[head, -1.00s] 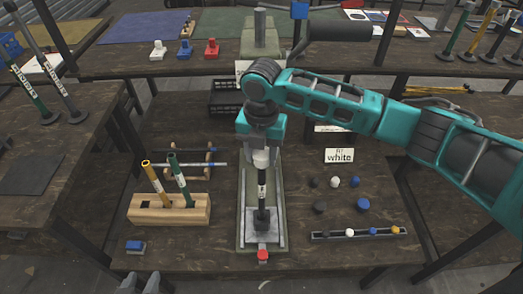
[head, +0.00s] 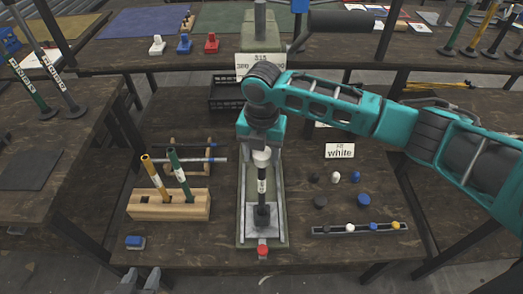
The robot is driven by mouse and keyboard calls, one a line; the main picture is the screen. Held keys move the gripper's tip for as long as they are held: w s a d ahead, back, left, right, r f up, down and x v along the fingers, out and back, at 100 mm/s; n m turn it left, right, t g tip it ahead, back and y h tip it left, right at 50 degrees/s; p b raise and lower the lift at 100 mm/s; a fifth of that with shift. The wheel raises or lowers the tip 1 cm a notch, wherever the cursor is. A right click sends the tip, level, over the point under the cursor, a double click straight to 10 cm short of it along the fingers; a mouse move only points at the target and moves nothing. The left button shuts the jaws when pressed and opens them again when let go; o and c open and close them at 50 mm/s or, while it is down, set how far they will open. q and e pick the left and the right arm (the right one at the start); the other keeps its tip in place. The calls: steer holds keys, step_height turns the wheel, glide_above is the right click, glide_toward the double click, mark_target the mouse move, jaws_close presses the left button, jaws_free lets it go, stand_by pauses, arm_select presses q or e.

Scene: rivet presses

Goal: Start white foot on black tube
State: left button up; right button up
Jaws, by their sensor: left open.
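The black tube (head: 263,187) with a white label stands upright in the press on a square metal plate (head: 252,222). A white foot (head: 262,157) sits at the top end of the tube, directly under my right gripper (head: 262,148). How firmly it is seated cannot be told. The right gripper's fingers are hidden by its wrist, so I cannot see whether they grip the foot. My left gripper (head: 140,280) is open and empty at the bottom edge, in front of the bench. A card (head: 340,151) reads "white".
A wooden block (head: 150,207) holds a yellow and a green tube left of the press. Black, white and blue feet (head: 357,177) and a rail (head: 330,230) of small parts lie at right. A red knob (head: 263,250) is at the press front. Shelves stand behind.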

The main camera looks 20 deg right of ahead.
steer(key=o, duration=0.3)
step_height(320, 180, up, 8)
steer(key=shift+f, duration=0.2)
stand_by(0.6)
